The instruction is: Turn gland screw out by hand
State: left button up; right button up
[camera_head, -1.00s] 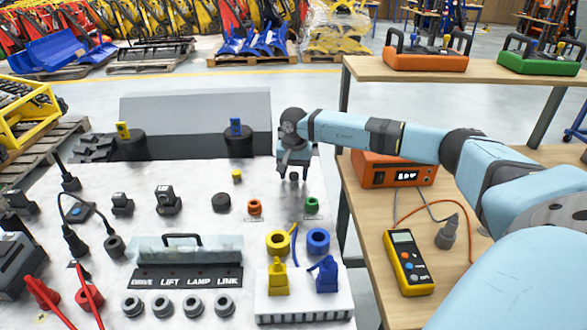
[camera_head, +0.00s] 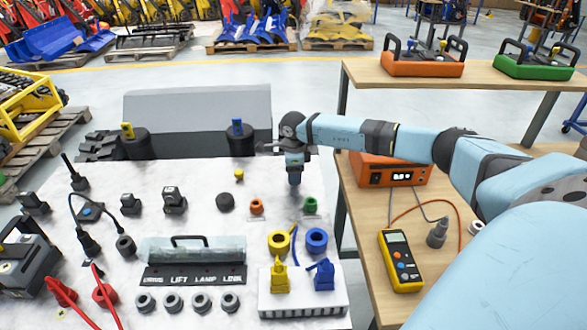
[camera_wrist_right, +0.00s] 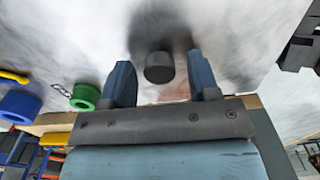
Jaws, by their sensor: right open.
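My right gripper (camera_head: 294,178) points down over the far right of the white tabletop (camera_head: 270,180). In the right wrist view its two blue fingers stand apart on either side of a short dark round piece (camera_wrist_right: 159,67). A gap shows between this piece and each finger. I cannot tell for sure that it is the gland screw; in the head view the gripper hides that spot. My left gripper is not in view.
A green ring part (camera_head: 310,205) and an orange one (camera_head: 257,207) stand nearer than the gripper. A dark disc (camera_head: 225,202) lies left. Yellow (camera_head: 279,242) and blue (camera_head: 316,240) rings lie nearer. A multimeter (camera_head: 401,262) rests on the wooden table.

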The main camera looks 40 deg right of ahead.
jog(key=m, duration=0.1)
jog(key=m+p, duration=0.1)
jog(key=m, duration=0.1)
jog(key=shift+r+m, duration=0.2)
jog(key=shift+m, duration=0.1)
jog(key=shift+f+m+p, duration=0.1)
jog(key=shift+m+p, duration=0.2)
jog(key=shift+m, duration=0.3)
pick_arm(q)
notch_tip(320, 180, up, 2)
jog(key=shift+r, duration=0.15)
pick_arm(e)
jog(key=shift+f, duration=0.1)
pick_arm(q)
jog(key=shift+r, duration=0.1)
pick_arm(e)
jog(key=c, duration=0.8)
jog(key=shift+f+n+b, duration=0.1)
jog(key=shift+n+b, duration=0.5)
jog(key=shift+n, duration=0.4)
jog(key=n+b, duration=0.1)
jog(key=n, duration=0.3)
jog(key=shift+n+b, duration=0.3)
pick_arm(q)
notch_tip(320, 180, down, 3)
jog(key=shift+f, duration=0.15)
pick_arm(e)
jog(key=n, duration=0.3)
